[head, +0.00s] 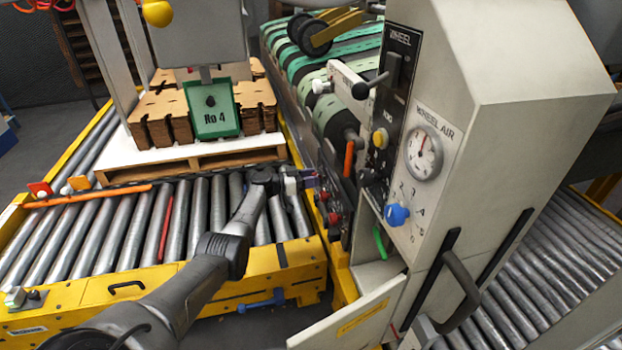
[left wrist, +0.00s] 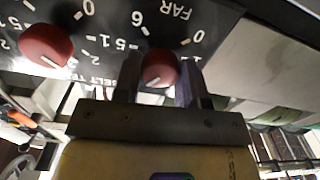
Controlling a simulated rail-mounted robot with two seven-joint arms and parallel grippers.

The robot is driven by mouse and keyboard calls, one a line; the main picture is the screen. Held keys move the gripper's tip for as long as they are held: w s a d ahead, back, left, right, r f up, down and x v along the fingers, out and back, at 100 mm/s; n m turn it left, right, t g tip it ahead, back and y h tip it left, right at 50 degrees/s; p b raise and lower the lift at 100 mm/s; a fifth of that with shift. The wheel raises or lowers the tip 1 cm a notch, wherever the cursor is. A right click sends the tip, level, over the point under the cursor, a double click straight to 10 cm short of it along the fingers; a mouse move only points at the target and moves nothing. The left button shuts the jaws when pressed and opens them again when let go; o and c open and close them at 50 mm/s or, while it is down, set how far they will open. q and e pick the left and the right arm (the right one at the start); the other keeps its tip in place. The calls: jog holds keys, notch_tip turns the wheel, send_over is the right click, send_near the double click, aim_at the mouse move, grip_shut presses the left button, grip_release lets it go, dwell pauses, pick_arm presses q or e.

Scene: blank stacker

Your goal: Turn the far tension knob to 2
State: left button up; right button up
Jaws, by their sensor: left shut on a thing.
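In the left wrist view the far tension knob (left wrist: 158,68) is a red round knob on a dark panel, below the upside-down word FAR. Its white pointer line slants toward the lower left; I cannot tell which number it meets. My left gripper (left wrist: 157,88) is shut on this knob, one finger on each side. In the head view my left gripper (head: 310,180) reaches the side of the machine's panel, and the far knob cannot be clearly made out there.
A second red knob (left wrist: 46,45) with its own number scale sits beside the far knob. The machine cabinet (head: 510,60) carries a gauge (head: 423,152) and a blue knob (head: 397,215). An open cabinet door (head: 350,318) juts out below. A roller conveyor (head: 110,225) lies left.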

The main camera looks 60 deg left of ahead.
pick_arm(q)
jog(key=shift+n, duration=7.6)
jog(key=o, duration=0.9)
